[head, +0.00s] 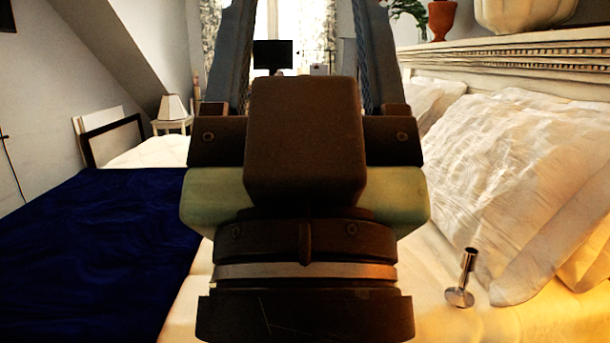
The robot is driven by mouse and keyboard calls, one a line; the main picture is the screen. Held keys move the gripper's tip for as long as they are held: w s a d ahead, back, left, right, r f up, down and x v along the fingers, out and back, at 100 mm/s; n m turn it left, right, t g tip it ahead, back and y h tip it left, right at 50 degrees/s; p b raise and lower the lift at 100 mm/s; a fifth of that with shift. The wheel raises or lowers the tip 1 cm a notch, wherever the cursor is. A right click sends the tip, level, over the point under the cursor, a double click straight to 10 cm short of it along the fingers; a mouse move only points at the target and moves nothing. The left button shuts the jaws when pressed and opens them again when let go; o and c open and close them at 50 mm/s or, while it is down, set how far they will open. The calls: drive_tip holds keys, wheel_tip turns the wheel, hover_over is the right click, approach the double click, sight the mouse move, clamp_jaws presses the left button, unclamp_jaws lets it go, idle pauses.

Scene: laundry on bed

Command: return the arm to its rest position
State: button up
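My gripper (304,42) fills the middle of the head view, pointing away from the camera. Its two long grey fingers stand wide apart, one on each side of the window area, and the gap between them looks empty. The fingertips run out of the top of the picture. The dark gripper body and wrist hide the middle of the bed (445,325). The rest of my arm is not visible, so its full posture cannot be told.
A dark blue cloth (95,255) covers the left of the bed. White pillows (520,180) lean at the right below a carved headboard (520,65). A small metal object (463,278) stands on the sheet near them.

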wheel_tip(320, 180, up, 30)
drive_tip(key=p, duration=2.7)
drive_tip(key=shift+f, duration=0.15)
